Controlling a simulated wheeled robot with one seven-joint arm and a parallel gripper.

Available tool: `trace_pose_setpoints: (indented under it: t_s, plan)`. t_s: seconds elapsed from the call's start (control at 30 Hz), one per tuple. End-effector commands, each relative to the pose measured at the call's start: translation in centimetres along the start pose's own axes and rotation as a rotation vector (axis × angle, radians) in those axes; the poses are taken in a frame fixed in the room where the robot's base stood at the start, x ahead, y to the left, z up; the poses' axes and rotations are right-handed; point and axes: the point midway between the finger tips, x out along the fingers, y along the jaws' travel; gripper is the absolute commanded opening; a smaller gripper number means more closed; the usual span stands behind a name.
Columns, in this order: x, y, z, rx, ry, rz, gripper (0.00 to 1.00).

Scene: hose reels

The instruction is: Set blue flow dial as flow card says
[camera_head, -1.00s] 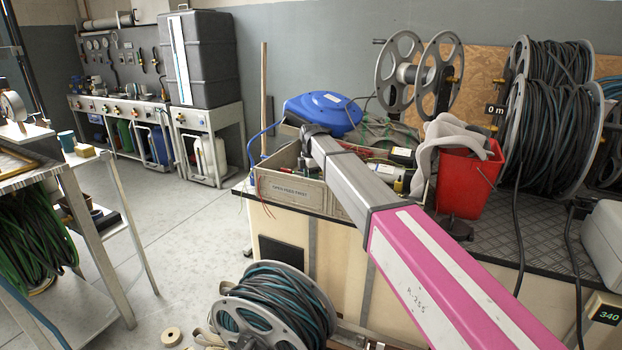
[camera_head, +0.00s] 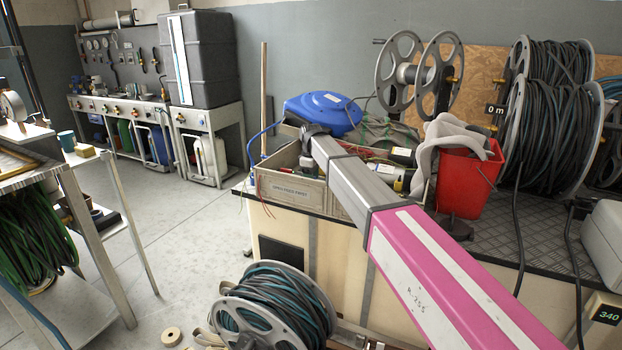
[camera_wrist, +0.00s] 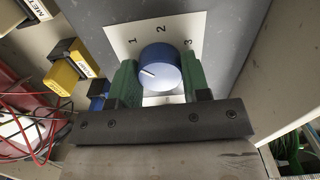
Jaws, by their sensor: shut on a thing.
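The blue flow dial (camera_wrist: 160,70) is in the wrist view, mounted on a white scale plate (camera_wrist: 186,29) marked 1, 2 and 3. My gripper (camera_wrist: 161,84) has its green fingers on either side of the dial and is shut on it. The dial's pointer line faces left and slightly up, below the 1 mark. In the head view my arm reaches over the crate (camera_head: 297,190), and the dial is hidden there. I cannot make out a flow card in either view.
Yellow (camera_wrist: 69,64) and blue blocks stand left of the dial in the wrist view, with red wires beside them. In the head view a blue hose reel (camera_head: 322,113), a red bucket (camera_head: 468,182) and large cable reels (camera_head: 550,120) crowd the bench.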

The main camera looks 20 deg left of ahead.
Motion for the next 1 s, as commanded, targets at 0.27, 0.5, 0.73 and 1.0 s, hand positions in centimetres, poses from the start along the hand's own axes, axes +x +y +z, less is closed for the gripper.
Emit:
trace_pose_setpoints:
  t_s: [0.27,0.5,0.73,1.0]
  plan:
    - [-0.02,0.00,0.00,0.261,0.000,0.000,0.20]
    - [-0.03,0.01,-0.01,0.488,0.000,0.000,0.20]
    - [-0.03,0.01,-0.01,0.707,0.000,0.000,0.20]
    - [-0.03,0.01,-0.02,0.963,0.000,0.001,0.20]
